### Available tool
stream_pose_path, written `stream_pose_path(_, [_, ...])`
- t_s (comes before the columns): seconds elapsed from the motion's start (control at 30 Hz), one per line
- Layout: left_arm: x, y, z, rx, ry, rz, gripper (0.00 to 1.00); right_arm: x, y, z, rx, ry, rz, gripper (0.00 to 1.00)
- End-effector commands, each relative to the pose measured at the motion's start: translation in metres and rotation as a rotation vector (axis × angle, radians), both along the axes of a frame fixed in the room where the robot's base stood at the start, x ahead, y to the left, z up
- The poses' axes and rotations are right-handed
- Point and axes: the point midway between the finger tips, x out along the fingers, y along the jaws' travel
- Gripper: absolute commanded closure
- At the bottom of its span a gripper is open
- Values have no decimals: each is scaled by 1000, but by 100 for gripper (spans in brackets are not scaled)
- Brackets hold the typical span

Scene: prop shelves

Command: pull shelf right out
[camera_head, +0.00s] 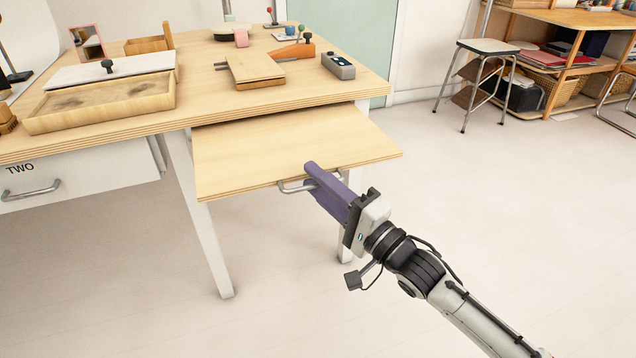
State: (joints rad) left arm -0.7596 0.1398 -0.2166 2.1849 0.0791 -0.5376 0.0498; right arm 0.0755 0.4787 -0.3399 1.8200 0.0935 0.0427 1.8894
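The wooden pull-out shelf (270,146) sticks out from under the right part of the table top. A metal handle (292,187) is fixed at its front edge. My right gripper (311,174) has purple fingers and sits at the handle, overlapping its middle. The fingers look close together around the handle bar, though the contact itself is partly hidden by the fingers. My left gripper is not in view.
The wooden table (205,80) carries a tray (100,103), a wooden block (255,70) and a grey device (338,66). A drawer marked TWO (80,180) is at left. A stool (484,47) stands far off. The floor in front of the shelf is clear.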

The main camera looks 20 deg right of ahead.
Motion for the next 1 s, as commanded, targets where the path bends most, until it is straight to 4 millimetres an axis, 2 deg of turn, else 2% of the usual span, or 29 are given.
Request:
stream_pose_path(0.13, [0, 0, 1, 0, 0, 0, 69, -3, -2, 0, 0, 0, -1, 74])
stream_pose_path(0.23, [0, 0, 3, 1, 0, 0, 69, -13, -6, -3, -1, 4, -1, 74])
stream_pose_path(0.5, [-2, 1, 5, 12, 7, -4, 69, -58, -27, -12, -2, 7, 0, 74])
stream_pose_path(0.7, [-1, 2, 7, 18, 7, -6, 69, -83, -39, -17, -1, 3, 0, 74])
stream_pose_path(1.0, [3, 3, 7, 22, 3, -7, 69, -92, -43, -18, 0, -1, 0, 74])
